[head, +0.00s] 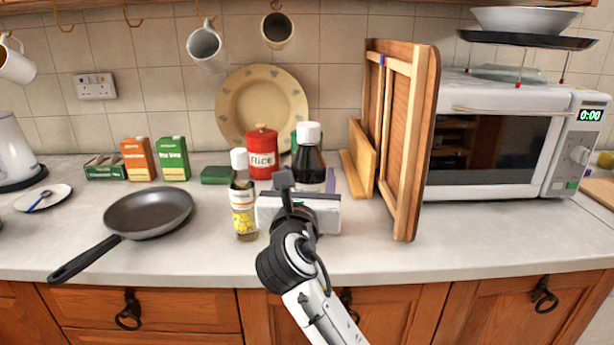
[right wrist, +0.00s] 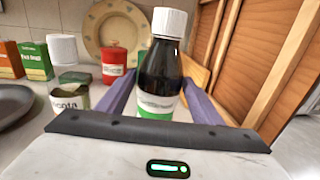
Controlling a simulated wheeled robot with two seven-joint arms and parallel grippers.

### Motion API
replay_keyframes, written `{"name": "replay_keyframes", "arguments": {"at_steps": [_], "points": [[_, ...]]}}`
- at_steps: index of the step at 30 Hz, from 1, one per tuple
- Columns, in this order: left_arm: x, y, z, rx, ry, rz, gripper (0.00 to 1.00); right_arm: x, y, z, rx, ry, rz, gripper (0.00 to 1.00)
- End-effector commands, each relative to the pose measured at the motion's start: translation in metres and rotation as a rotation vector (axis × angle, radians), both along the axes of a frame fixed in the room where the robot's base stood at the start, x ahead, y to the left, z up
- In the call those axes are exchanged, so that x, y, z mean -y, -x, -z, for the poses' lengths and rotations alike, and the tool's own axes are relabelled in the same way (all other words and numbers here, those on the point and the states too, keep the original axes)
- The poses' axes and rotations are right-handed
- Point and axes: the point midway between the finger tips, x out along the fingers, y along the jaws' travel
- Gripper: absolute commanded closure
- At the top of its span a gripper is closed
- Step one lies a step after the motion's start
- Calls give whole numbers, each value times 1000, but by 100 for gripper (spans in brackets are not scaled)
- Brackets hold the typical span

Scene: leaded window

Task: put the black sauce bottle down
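The black sauce bottle (head: 309,160) stands upright near the middle of the counter, with a white cap and a pale label. In the right wrist view the bottle (right wrist: 158,80) is between the two purple fingers, with narrow gaps beside its label. My right gripper (head: 310,180) reaches in from the front, its fingers spread on either side of the bottle. It looks open; the gripper body hides the bottle's base, so contact with the counter does not show. My left gripper is not in view.
A sauce jar with a white cap (head: 242,205) stands just left of my right gripper. A red rice tin (head: 262,152) is behind. A wooden rack (head: 408,150) stands close on the right, before the microwave (head: 490,150). A frying pan (head: 150,212) lies left.

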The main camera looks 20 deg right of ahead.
Motion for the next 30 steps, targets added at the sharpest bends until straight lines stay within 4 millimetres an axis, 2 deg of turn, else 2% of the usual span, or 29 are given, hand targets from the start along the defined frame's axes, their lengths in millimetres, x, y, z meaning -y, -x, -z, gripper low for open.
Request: {"name": "replay_keyframes", "arguments": {"at_steps": [12,14,17,24,30], "points": [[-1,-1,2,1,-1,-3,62,0,0,-3,2,-2,0,29],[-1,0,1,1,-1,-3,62,-3,6,-2,0,-1,-1,29],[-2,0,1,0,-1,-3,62,-10,20,-3,0,-1,-2,29],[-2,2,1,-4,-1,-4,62,-31,69,-2,0,-3,-3,29],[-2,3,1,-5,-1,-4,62,-43,98,-3,0,-1,-1,29]]}}
